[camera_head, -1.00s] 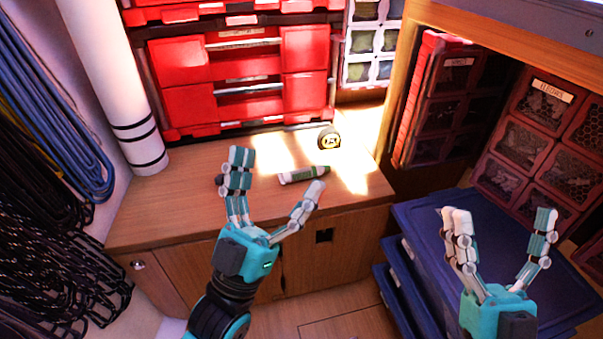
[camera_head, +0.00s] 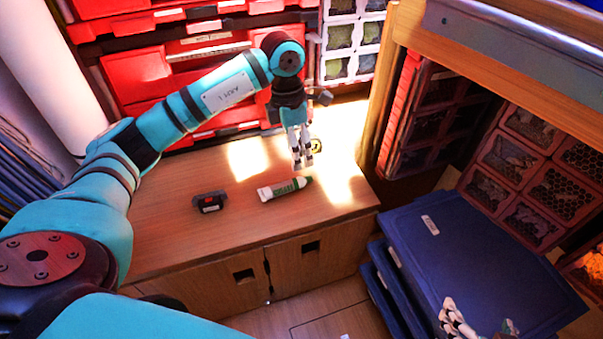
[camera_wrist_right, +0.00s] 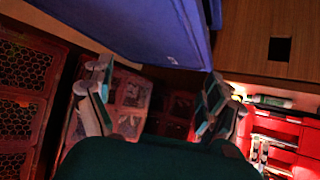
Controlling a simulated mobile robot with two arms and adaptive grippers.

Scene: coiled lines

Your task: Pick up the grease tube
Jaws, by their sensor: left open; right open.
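The grease tube (camera_head: 284,188) is a small white and green tube lying on the wooden counter (camera_head: 170,238) in the head view. It also shows small in the right wrist view (camera_wrist_right: 271,101). My left gripper (camera_head: 303,164) is open and points down just above and behind the tube's green end, apart from it as far as I can tell. My right gripper (camera_head: 480,325) is open at the bottom right of the head view, partly cut off, over the blue bins. Its fingers also show in the right wrist view (camera_wrist_right: 160,100), with nothing between them.
A dark device with a red part (camera_head: 209,202) lies left of the tube. A tape measure (camera_head: 316,146) sits behind my left gripper, partly hidden. Red cases (camera_head: 150,65) stand at the back. Blue stacked bins (camera_head: 480,255) stand at the right. The counter's front left is clear.

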